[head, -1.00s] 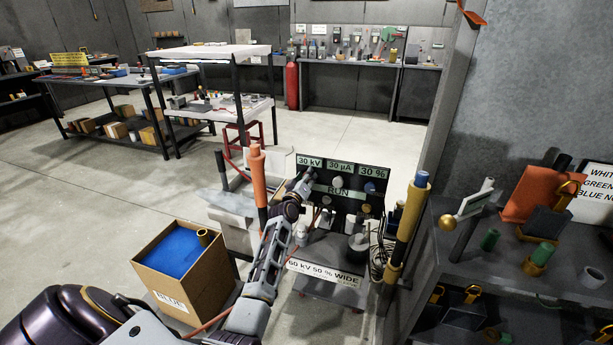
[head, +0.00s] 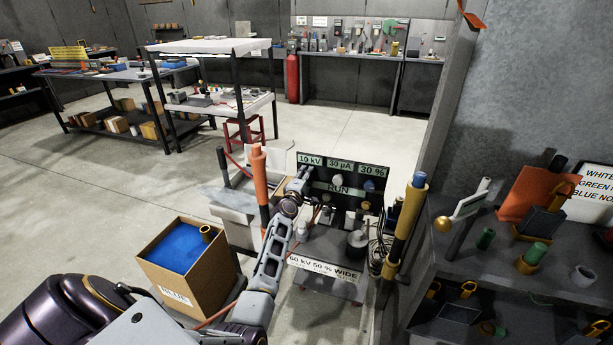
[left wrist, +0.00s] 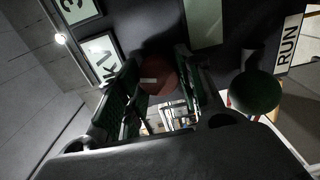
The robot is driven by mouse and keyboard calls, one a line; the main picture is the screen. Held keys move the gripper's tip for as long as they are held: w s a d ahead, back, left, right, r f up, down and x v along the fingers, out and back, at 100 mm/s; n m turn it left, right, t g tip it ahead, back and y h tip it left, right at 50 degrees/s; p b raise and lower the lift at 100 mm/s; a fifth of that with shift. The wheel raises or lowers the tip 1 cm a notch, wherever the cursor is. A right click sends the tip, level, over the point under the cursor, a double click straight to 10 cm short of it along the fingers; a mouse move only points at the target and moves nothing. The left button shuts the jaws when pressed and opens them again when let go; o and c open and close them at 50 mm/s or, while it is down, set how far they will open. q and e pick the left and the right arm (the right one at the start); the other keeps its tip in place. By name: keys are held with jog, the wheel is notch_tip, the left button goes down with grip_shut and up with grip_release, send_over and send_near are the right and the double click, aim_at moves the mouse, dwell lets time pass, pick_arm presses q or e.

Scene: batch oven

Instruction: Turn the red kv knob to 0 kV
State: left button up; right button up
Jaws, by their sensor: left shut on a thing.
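The black control panel (head: 352,204) stands upright beyond my left arm. Its left display (head: 311,160) reads 10 kV. The red kV knob (left wrist: 160,72) shows in the left wrist view between the two fingers of my left gripper (left wrist: 158,90). The gripper is shut on the knob's sides. In the head view, my left gripper (head: 299,180) is at the panel's left side, below the 10 kV display, and it hides the knob. My right gripper is in no view.
The other displays read 30 µA and 30 %, with a RUN label (head: 338,188) below. A white knob (head: 337,180) and a blue knob (head: 369,186) sit to the right. An orange post (head: 259,185) stands close left of my arm, and a yellow-black post (head: 407,225) stands right.

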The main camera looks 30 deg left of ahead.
pick_arm(q)
jog(key=n, duration=0.3)
jog(key=shift+f, duration=0.15)
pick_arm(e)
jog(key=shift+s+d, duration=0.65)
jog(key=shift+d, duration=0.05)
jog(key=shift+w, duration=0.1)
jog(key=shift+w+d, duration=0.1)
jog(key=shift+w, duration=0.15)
